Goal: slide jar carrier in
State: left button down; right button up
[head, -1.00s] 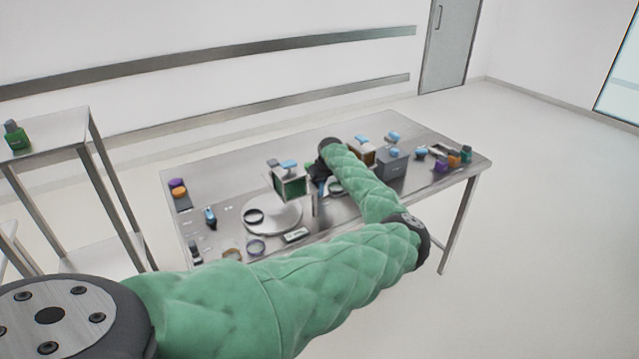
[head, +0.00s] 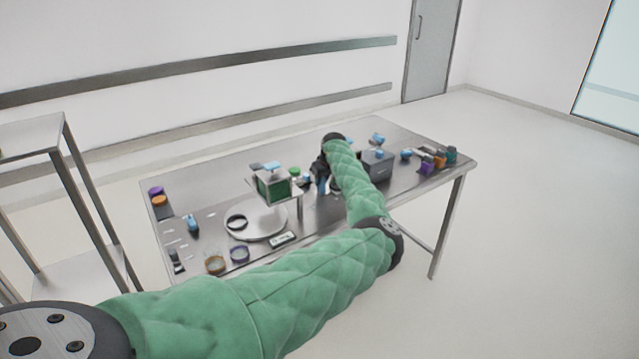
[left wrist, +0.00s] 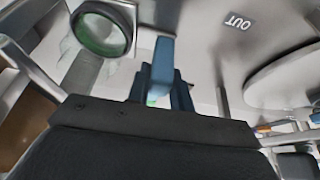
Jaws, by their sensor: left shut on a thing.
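My left gripper (head: 322,172) is over the middle of the steel table. In the left wrist view its dark fingers (left wrist: 162,92) are shut on a blue handle-like piece (left wrist: 163,65). What hangs below this piece is hidden, so I cannot tell if it belongs to the jar carrier. An open-sided box with dark green inside (head: 273,187) stands left of the gripper, apart from it, with pale blue and grey pieces on top. A round dark-rimmed glass thing (left wrist: 100,30) shows beside the fingers in the left wrist view. My right gripper is not in view.
Several coloured caps stand at both ends. A rack (head: 60,170) stands left.

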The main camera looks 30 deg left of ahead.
pick_arm(q)
jog(key=c, duration=1.2)
grip_release()
jog(key=shift+c, duration=0.2)
jog(key=shift+r, duration=0.1)
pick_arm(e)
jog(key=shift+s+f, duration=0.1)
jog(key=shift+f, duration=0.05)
pick_arm(q)
jog(key=shift+s+d+r+b, duration=0.1)
jog(key=shift+d+r+b, duration=0.1)
jog(key=shift+r+b, duration=0.1)
jog(key=b+v, duration=0.2)
jog(key=v, duration=0.5)
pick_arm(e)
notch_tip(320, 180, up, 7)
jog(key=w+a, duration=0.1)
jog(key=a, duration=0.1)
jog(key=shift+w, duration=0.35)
pick_arm(q)
jog(key=shift+c, duration=0.4)
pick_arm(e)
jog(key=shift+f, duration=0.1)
